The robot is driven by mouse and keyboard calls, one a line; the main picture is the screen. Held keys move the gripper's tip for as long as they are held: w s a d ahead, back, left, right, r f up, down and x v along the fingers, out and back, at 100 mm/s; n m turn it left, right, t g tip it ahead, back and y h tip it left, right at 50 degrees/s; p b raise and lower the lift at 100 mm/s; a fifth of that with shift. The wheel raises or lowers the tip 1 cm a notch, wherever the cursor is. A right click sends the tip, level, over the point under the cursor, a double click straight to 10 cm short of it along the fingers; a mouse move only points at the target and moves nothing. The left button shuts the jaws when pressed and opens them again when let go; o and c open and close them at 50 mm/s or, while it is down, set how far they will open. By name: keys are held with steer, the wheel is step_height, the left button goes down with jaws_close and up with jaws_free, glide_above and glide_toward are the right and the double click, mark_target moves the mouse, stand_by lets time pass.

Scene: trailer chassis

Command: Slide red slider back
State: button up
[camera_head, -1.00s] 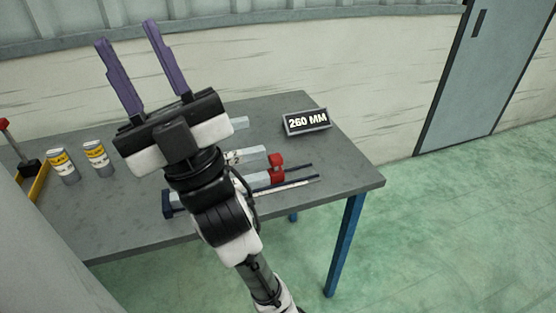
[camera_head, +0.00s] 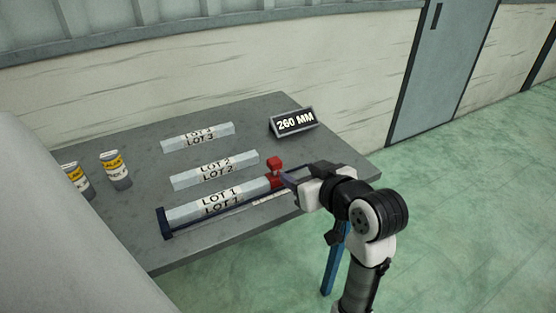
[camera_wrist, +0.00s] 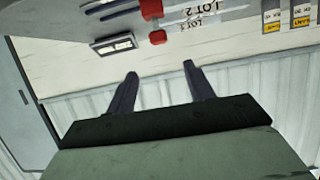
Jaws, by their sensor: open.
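The red slider (camera_head: 275,164) sits on a dark rail fixture near the table's front right, at the right end of the grey LOT 1 bar (camera_head: 216,204). In the wrist view the red slider (camera_wrist: 157,37) shows upside down, beyond and between my fingertips. My gripper (camera_head: 287,180) is just right of the slider in the head view; its purple fingers are partly hidden by the hand there. In the wrist view my gripper (camera_wrist: 160,72) is open with nothing between the fingers. Whether a finger touches the slider cannot be told.
The LOT 2 bar (camera_head: 214,170) and LOT 3 bar (camera_head: 198,137) lie behind the rail. Yellow-labelled cans (camera_head: 116,170) stand at left. A dark end stop (camera_head: 163,223) closes the rail's left end.

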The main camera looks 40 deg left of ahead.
mark_target(276, 160)
steer(key=p+x, duration=0.2)
steer(key=x, duration=1.1)
steer(key=shift+a+f, duration=0.25)
jaws_close()
steer(key=shift+w, duration=0.15)
